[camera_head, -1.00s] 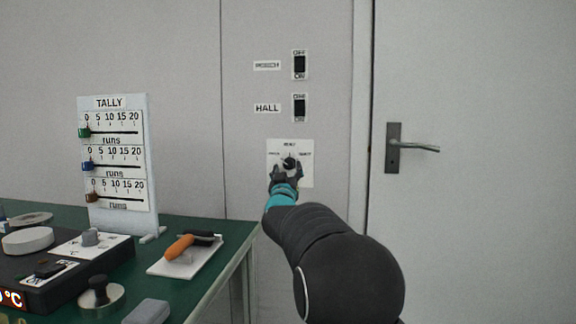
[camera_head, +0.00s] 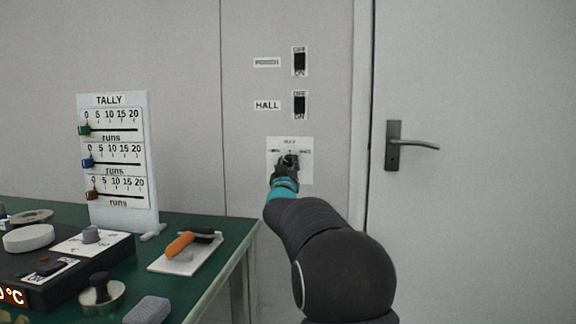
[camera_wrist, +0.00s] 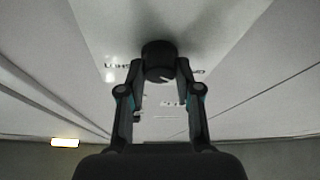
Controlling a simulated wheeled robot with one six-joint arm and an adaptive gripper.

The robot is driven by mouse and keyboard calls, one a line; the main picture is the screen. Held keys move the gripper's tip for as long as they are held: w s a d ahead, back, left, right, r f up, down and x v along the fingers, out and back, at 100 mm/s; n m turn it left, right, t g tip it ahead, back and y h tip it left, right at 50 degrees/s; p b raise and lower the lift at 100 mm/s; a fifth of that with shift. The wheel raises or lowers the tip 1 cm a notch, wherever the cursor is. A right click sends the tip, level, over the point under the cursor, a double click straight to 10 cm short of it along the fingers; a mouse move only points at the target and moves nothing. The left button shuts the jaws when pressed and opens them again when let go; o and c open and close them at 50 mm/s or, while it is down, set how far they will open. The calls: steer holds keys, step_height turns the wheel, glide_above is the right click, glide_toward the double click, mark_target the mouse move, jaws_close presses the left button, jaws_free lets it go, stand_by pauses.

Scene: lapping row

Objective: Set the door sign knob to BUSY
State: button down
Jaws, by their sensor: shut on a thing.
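The door sign knob (camera_wrist: 158,58) is a round black knob on a white sign plate (camera_head: 303,176) fixed to the wall below two switches. My gripper (camera_head: 287,163) is at the plate in the head view. In the wrist view my gripper (camera_wrist: 158,72) has a finger on each side of the knob and is shut on it. The plate carries small labels around the knob, too small and blurred to read surely, and the knob's pointer setting cannot be told. My gripper hides part of the knob and plate in the head view.
A HALL switch (camera_head: 299,105) and another switch (camera_head: 299,62) are above the plate. A door with a lever handle (camera_head: 411,147) is at right. A green bench (camera_head: 227,243) with a TALLY board (camera_head: 148,163), an orange-handled tool (camera_head: 180,244) and other items is at left.

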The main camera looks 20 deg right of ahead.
steer(key=shift+m, duration=0.3)
steer(key=m+g+h+b, duration=0.1)
steer(key=m+h, duration=0.1)
steer(key=m, duration=0.2)
steer(key=shift+w+a+f, duration=0.1)
steer(key=m+g, duration=0.1)
steer(key=m, duration=0.1)
steer(key=m+g+h, duration=0.1)
steer(key=m, duration=0.1)
steer(key=shift+h, duration=0.3)
steer(key=m, duration=0.2)
steer(key=m+g+h+p, duration=0.1)
steer(key=m, duration=0.1)
steer(key=shift+a+r+m+g, duration=0.1)
steer(key=shift+r+m+g, duration=0.1)
steer(key=shift+m+g, duration=0.15)
steer(key=shift+m+g+h+p, duration=0.3)
steer(key=shift+m+g+p, duration=0.4)
steer(key=shift+m, duration=0.85)
steer(key=shift+f, duration=0.1)
steer(key=c, duration=0.8)
jaws_free()
